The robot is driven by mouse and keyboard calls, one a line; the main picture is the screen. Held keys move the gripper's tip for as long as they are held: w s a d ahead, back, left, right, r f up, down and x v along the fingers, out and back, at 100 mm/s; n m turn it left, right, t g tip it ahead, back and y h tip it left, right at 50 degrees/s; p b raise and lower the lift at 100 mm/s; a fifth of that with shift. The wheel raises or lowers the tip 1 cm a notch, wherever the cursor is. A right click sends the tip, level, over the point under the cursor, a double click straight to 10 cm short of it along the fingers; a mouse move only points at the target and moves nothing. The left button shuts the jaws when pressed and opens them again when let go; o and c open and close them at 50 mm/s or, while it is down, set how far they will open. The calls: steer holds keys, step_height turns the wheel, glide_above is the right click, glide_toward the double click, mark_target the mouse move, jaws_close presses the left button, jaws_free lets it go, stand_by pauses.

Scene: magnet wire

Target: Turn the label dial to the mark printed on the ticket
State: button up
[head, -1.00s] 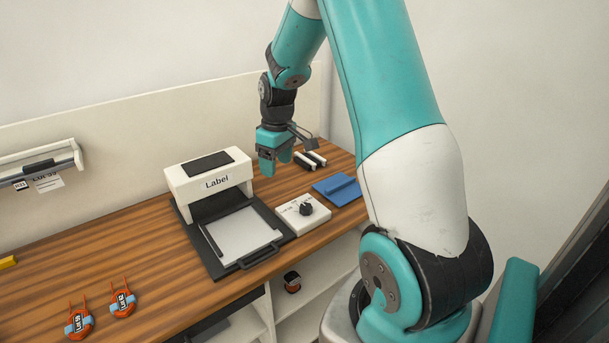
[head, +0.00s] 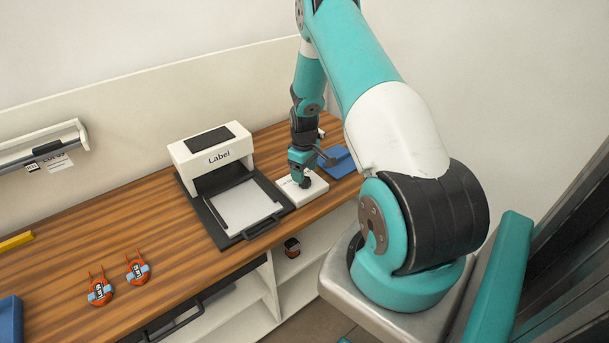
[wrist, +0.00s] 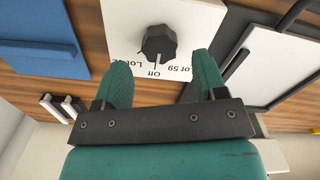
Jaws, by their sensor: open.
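The label dial is a black knob (wrist: 158,42) on a white plate (wrist: 120,28). Its pale pointer line faces the word "Off". "Lot 59" is printed to one side, and another "Lot" mark on the other is partly unreadable. In the head view the white dial box (head: 318,188) sits right of the label machine. My gripper (wrist: 162,78) is open, its two teal fingers apart and empty, with the knob ahead between their lines. In the head view my gripper (head: 300,172) is right over the dial and partly hides it. The ticket (head: 58,163) hangs at the wall rail, its number too small to be sure of.
The white label machine (head: 210,160) with its tray (head: 244,205) stands left of the dial. A blue block (head: 338,162) lies to the right.

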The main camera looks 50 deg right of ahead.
steer(key=shift+f, duration=1.65)
steer(key=c, duration=0.9)
steer(key=shift+m, duration=0.3)
steer(key=m+b, duration=0.2)
steer(key=m, duration=0.2)
steer(key=shift+d+m+b, duration=0.1)
steer(key=shift+m+b, duration=0.65)
steer(key=shift+m, duration=1.35)
